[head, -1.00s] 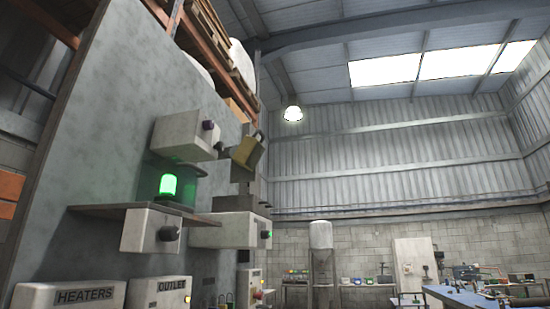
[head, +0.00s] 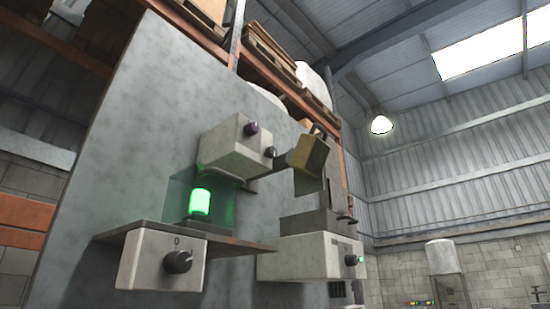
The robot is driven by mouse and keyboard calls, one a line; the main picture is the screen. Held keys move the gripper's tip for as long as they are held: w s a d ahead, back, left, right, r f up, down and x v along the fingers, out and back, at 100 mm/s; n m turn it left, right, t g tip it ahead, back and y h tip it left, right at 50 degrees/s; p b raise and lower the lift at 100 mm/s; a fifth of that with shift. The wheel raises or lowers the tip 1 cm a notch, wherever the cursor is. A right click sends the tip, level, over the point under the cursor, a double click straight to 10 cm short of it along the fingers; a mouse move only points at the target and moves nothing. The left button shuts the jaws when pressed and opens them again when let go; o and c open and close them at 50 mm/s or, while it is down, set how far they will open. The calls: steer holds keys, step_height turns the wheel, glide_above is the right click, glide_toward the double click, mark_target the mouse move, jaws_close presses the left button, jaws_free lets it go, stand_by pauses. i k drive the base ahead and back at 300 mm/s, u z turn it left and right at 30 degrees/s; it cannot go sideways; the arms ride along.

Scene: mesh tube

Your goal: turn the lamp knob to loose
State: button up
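A "0" mark shows above the knob; other marks are too small to read, and I cannot tell the knob's setting. No label in view names the lamp knob. My gripper is not in view.
A lower white box (head: 310,258) has a small green light. The shelf juts out over the knob box.

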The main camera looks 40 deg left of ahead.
mark_target(270, 152)
steer(key=u, duration=0.6)
steer(key=i, duration=0.95)
steer(key=u, duration=0.7)
